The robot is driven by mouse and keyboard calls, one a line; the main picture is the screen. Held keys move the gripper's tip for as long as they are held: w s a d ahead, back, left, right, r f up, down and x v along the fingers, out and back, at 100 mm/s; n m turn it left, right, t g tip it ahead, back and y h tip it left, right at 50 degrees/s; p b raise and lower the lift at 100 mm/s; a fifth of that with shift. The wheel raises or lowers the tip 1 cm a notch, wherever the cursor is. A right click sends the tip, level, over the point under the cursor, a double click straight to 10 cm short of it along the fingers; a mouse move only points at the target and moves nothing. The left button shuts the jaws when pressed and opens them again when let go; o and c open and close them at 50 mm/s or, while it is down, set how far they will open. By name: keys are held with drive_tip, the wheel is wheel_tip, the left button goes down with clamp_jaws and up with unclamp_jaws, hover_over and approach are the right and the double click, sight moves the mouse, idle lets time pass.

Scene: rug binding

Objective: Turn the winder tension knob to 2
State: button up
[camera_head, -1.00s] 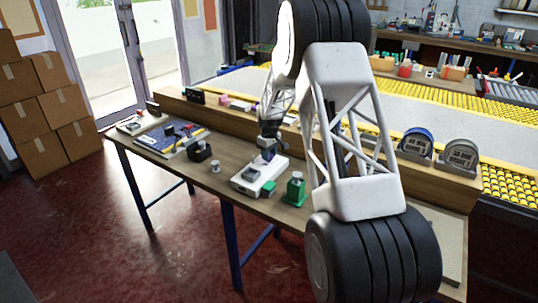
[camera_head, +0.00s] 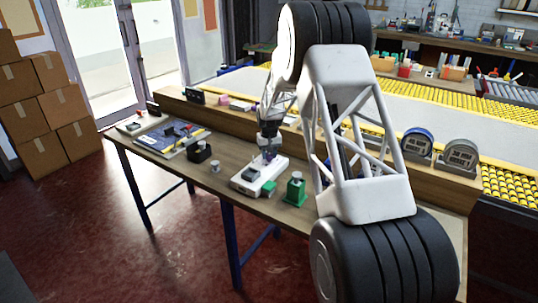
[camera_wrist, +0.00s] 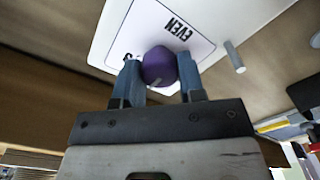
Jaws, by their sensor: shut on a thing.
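The winder is a white box (camera_head: 247,187) on the wooden bench in the head view. In the wrist view its white top (camera_wrist: 228,22) bears a label plate (camera_wrist: 137,35) with the word "EVEN" and another partly hidden mark. A purple round knob (camera_wrist: 159,65) with a light pointer mark sits on that plate. My gripper (camera_wrist: 158,82) has its two blue-grey fingers on either side of the knob, shut on it. In the head view my gripper (camera_head: 268,152) is over the far end of the box. Most of the dial's marks are hidden by the knob and fingers.
A small grey post (camera_wrist: 234,57) stands beside the plate. A green block with a grey top (camera_head: 295,190), a small grey cylinder (camera_head: 215,166) and a black box (camera_head: 199,151) stand close by on the bench (camera_head: 180,172). Two tape-measure-like cases (camera_head: 459,156) stand at right.

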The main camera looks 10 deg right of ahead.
sight(269, 154)
idle(0.3)
drive_tip(key=o, duration=0.9)
drive_tip(key=shift+r, duration=0.1)
drive_tip(key=shift+r, duration=3.8)
